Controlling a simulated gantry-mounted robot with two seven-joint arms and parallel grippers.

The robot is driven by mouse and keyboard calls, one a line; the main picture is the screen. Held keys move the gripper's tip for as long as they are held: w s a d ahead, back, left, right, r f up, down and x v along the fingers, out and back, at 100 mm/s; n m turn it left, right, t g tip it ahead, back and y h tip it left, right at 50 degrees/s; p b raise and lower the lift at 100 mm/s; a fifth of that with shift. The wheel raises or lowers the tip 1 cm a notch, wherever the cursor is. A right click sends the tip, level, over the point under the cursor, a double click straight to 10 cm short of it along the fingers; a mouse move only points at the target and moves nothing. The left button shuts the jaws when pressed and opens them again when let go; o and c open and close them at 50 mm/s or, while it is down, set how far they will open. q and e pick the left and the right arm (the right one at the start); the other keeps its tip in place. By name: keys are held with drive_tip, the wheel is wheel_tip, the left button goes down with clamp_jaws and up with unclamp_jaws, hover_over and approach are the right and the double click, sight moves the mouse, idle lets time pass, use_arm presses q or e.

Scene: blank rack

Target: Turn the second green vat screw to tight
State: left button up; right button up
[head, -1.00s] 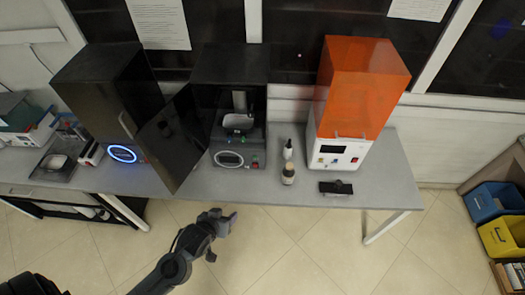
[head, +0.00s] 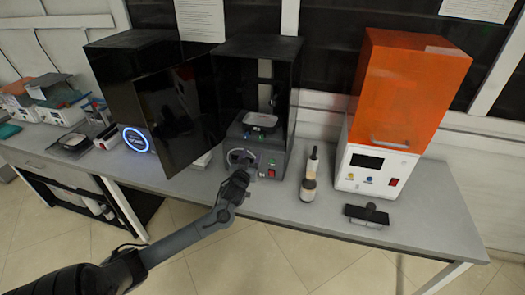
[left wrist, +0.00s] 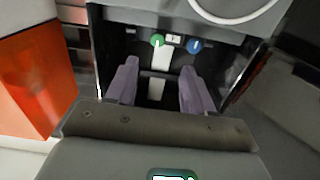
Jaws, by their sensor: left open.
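The middle black printer (head: 285,100) stands open, with a pale vat (head: 261,120) inside. In the left wrist view a green screw (left wrist: 157,41) and a blue screw (left wrist: 195,46) sit side by side, with a small white label between them. I cannot tell whether this green one is the second, or how tight it is. My left gripper (head: 241,178) is at the printer's lower front, over part of its round ring. In the left wrist view its two purple-grey fingers (left wrist: 158,88) are wide apart, with nothing between them and both screws beyond the tips. My right gripper is out of view.
The printer's dark door (head: 178,115) swings out on the left. A brown bottle (head: 308,189) and a black tool (head: 367,215) are on the grey table (head: 410,200) to the right. The orange-hooded printer (head: 405,95) stands further right.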

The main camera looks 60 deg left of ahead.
sight(261, 139)
use_arm(q)
drive_tip(key=b+x, duration=0.2)
drive_tip(key=x, duration=0.8)
drive_tip(key=shift+w, duration=0.4)
drive_tip(key=shift+c, duration=0.4)
clamp_jaws()
